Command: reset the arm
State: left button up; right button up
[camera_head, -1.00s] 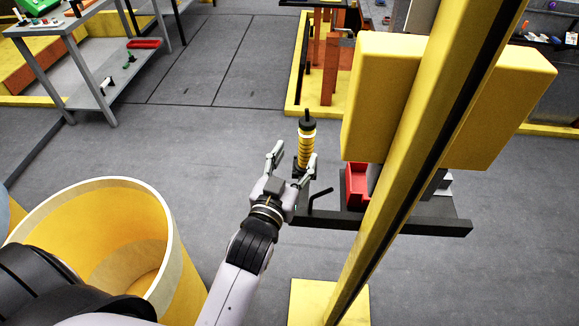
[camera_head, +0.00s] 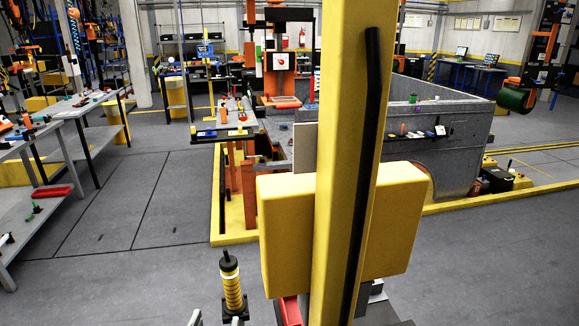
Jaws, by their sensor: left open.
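My left gripper (camera_head: 215,319) shows only by its fingertips at the bottom edge of the head view. It is open, and the rest of it and its arm are cut off by the frame. A black and yellow striped cylinder (camera_head: 232,285) stands upright just beyond the fingertips. It looks apart from the fingers, though its foot is close to the right one. My right gripper and arm are not in view.
A thick yellow post (camera_head: 345,120) with a yellow box (camera_head: 288,230) stands close in front and blocks the middle. A red piece (camera_head: 290,311) shows below. Workbenches (camera_head: 75,110) stand at left, a grey truck-bed panel (camera_head: 440,125) at right. Floor at left is clear.

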pick_arm(q)
jog(key=s+a+f+m+g, duration=0.1)
jog(key=s+a+f+g, duration=0.1)
jog(key=s+f+g, duration=0.7)
jog(key=s+a+f+m+g, duration=0.1)
jog(key=s+f+g, duration=0.4)
jog(key=s, duration=0.5)
jog(key=s+f, duration=0.3)
jog(key=f, duration=2.6)
jog(key=s+a+f+g, duration=0.1)
jog(key=s+a+f, duration=0.2)
jog(key=s+f, duration=1.1)
jog(key=shift+s+f+m+g+h, duration=0.3)
jog(key=shift+s+f+g, duration=0.1)
jog(key=shift+s, duration=0.6)
jog(key=shift+a, duration=0.1)
